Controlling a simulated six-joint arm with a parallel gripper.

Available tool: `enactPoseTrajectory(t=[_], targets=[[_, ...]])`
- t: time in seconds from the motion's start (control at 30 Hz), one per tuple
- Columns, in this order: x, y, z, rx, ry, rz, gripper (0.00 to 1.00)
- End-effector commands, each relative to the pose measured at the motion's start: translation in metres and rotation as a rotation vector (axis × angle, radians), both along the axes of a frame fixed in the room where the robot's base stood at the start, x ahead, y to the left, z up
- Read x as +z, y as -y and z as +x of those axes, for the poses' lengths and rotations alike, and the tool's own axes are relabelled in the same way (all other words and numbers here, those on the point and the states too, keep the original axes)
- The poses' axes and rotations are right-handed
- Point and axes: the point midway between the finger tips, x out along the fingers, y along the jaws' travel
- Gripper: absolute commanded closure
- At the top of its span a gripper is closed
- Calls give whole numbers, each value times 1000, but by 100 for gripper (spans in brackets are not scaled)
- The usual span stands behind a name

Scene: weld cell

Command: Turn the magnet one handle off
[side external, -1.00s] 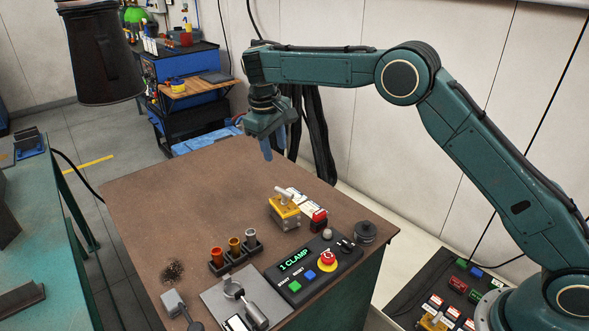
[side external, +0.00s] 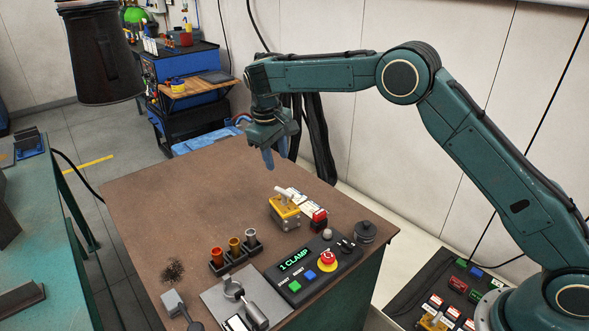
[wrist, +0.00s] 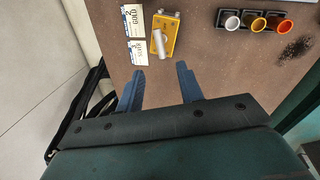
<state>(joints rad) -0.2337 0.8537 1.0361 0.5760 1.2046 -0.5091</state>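The magnet with a yellow body (side external: 285,213) stands on the brown table, and its pale grey handle (side external: 284,190) lies across the top. In the wrist view the yellow body (wrist: 163,36) and the handle (wrist: 160,46) show ahead of the fingertips, near the top of the picture. My gripper (side external: 270,158) hangs above the back part of the table, behind the magnet and apart from it. In the wrist view my gripper (wrist: 159,72) has its two blue fingers spread with nothing between them. Any number on the magnet is too small to read.
White cards (wrist: 135,35) lie beside the magnet. A red object (side external: 319,219) stands close by. A rack of coloured cups (side external: 234,258) and a control panel (side external: 312,268) reading "1 CLAMP" are in front. The table's (side external: 190,190) left and back areas are clear.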

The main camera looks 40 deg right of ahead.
Motion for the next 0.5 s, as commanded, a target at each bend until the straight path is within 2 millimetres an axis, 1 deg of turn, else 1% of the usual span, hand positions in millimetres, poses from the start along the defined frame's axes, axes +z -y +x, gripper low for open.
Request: enactPoseTrajectory(t=[0.1, 0.5], targets=[[-18, 4, 0, -2, -3, -2, 63], [-78, 16, 2, -2, -3, -1, 63]])
